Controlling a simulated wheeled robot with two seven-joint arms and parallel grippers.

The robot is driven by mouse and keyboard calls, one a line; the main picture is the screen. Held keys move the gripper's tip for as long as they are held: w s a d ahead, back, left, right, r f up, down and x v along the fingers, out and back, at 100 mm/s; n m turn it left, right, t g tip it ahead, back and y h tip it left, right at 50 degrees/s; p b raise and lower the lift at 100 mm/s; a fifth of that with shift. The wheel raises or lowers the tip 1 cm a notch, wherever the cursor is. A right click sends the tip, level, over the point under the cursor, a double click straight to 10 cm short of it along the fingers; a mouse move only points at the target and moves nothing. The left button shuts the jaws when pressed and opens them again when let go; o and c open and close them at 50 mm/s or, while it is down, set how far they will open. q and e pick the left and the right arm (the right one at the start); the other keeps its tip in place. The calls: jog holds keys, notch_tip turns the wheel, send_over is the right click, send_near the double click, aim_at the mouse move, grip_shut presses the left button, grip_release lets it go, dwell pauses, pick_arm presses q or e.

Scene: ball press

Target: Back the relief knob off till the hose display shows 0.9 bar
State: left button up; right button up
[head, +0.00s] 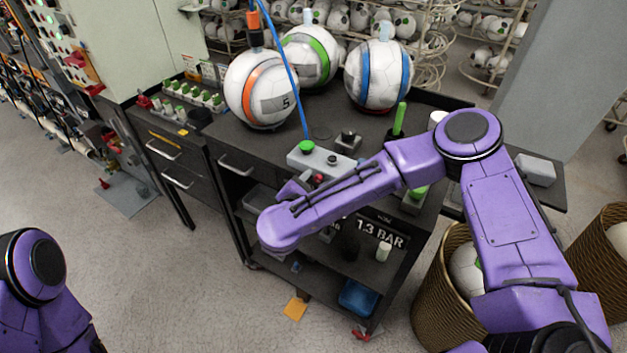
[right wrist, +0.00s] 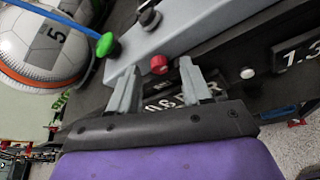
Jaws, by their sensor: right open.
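A red knob (right wrist: 159,64) sits on the front side of a grey manifold block (right wrist: 205,25); it also shows in the head view (head: 318,178). My right gripper (right wrist: 159,78) is open, its two fingers on either side of the line to the red knob, with the knob at or just beyond the tips. Contact cannot be told. Another display (head: 378,232) reads 1.3 BAR. No label shows which is the hose display. My left gripper is out of view.
A blue hose (head: 281,45) runs down to a green knob (head: 307,147) on the block. A black knob (right wrist: 150,18) is nearby. Balls, including an orange-striped one (head: 258,88), stand behind on the dark cart. A green-handled tool (head: 400,118) stands upright to the right.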

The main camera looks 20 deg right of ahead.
grip_shut()
jog(key=shift+w+a+n+g+h+b, duration=0.15)
jog(key=shift+n+g+h+b, duration=0.15)
jog(key=shift+n+g+b, duration=0.55)
jog(key=shift+w+a+n+g+h+b, duration=0.15)
jog(key=shift+n+g+h+b, duration=0.4)
jog(key=shift+n, duration=0.9)
